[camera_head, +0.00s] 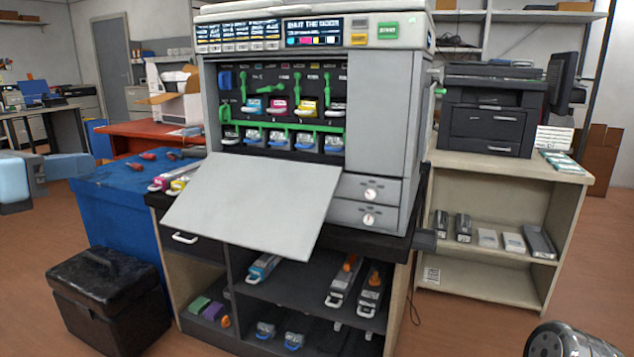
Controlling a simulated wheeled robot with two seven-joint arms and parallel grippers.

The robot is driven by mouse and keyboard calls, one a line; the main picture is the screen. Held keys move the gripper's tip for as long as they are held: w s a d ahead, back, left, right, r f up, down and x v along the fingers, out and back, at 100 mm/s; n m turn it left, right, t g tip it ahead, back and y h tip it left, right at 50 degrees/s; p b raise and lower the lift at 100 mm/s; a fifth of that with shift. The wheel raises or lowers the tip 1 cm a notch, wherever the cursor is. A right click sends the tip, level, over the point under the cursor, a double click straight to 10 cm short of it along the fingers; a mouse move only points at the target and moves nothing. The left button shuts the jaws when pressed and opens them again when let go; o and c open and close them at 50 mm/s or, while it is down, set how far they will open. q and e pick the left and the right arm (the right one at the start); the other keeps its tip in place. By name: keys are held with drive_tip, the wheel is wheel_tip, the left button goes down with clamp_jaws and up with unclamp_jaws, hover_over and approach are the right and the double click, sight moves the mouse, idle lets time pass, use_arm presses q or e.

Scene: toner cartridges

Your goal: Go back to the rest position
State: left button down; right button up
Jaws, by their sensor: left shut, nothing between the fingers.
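Inside, cyan (252,106), magenta (277,107), yellow (306,107) and black (334,108) cartridges sit in a row under green levers. Below them is a row of units with blue handles (278,139). Magenta and yellow cartridges (172,182) lie at the left of the printer.
The printer stands on a dark-topped cart (228,262) with more cartridges on its shelves. A black lidded bin (108,297) is at the front left beside a blue table (112,190). A beige shelf (480,285) with a black printer (490,115) is at the right. Brown floor is clear at the front right.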

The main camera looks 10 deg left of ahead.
use_arm(q)
drive_tip(key=w+f+m+g, duration=0.1)
drive_tip(key=w+f, duration=0.3)
drive_tip(key=f, duration=0.3)
drive_tip(key=w+d+f+m+g, duration=0.1)
drive_tip(key=w+f+m+g, duration=0.15)
drive_tip(key=f, duration=0.45)
drive_tip(key=w+f+m+g, duration=0.1)
drive_tip(key=w+f, duration=0.3)
drive_tip(key=f, duration=0.2)
drive_tip(key=w+d+f+m+g+y, duration=0.1)
drive_tip(key=d+f+m+g, duration=0.2)
drive_tip(key=f, duration=0.9)
drive_tip(key=w+d+f+m+g, duration=0.1)
drive_tip(key=d+f+m, duration=0.3)
drive_tip(key=f, duration=0.8)
drive_tip(key=s+d+f+m+g, duration=0.2)
drive_tip(key=s+d+f+m, duration=0.15)
drive_tip(key=f, duration=0.45)
drive_tip(key=s+d+f+m+g, duration=0.1)
drive_tip(key=s+d+f+m, duration=0.3)
drive_tip(key=f, duration=0.4)
drive_tip(key=s+d+f+m+g, duration=0.3)
drive_tip(key=s+d+f+m, duration=0.9)
drive_tip(key=s, duration=0.3)
drive_tip(key=shift+s+d+h, duration=0.15)
drive_tip(key=shift+d+h, duration=0.2)
drive_tip(key=shift+h, duration=0.05)
